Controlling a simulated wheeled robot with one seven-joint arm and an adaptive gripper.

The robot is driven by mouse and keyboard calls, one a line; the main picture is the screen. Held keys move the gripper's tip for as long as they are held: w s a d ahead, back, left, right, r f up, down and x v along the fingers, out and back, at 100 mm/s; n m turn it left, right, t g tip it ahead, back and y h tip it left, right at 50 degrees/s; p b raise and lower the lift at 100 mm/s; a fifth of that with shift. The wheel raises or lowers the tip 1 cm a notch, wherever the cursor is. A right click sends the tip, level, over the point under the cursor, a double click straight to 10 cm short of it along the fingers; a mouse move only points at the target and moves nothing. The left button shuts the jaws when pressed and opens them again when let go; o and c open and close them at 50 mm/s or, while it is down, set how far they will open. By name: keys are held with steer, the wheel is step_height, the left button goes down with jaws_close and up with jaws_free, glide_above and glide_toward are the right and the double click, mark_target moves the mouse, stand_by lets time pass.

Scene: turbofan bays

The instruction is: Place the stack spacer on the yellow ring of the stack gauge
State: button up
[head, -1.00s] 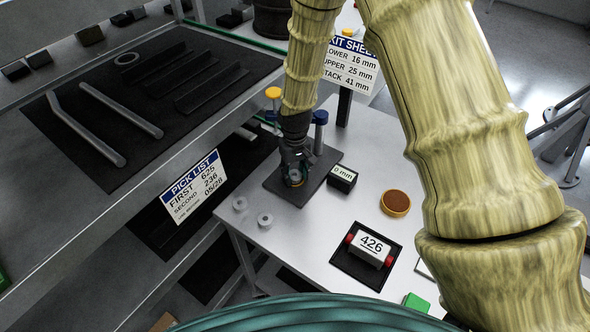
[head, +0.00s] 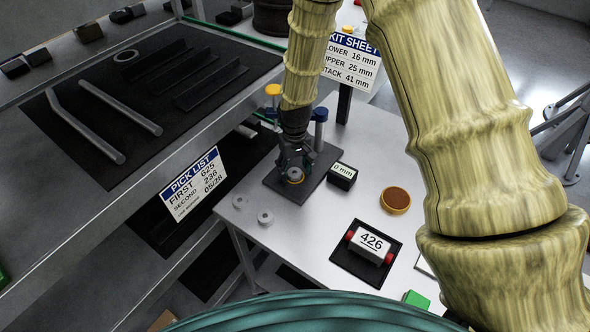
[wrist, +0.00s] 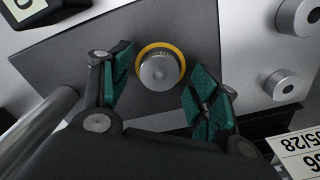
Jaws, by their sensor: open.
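The stack gauge has a dark plate (head: 287,187) on the white bench. A silver round stack spacer (wrist: 159,72) sits within the yellow ring (wrist: 178,50), with ring showing around its upper edge in the wrist view. It appears upright; its underside is hidden. The ring also shows below my fingers in the head view (head: 295,181). My gripper (wrist: 158,78) is open, one green-padded finger on each side of the spacer, with visible gaps on both sides. Beside the plate, a small block reads "0 mm" (head: 343,172).
Two silver cylinders (head: 240,201) (head: 265,216) stand left of the plate. Posts with yellow (head: 273,91) and blue (head: 320,115) caps rise behind it. A brown round dish (head: 395,201) and a block marked 426 (head: 371,246) lie to the right. The shelf edge is at left.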

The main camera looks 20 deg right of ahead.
mark_target(295, 173)
step_height(295, 173, up, 11)
steer(key=b, duration=0.3)
steer(key=shift+r+b, duration=0.2)
steer(key=shift+b, duration=0.2)
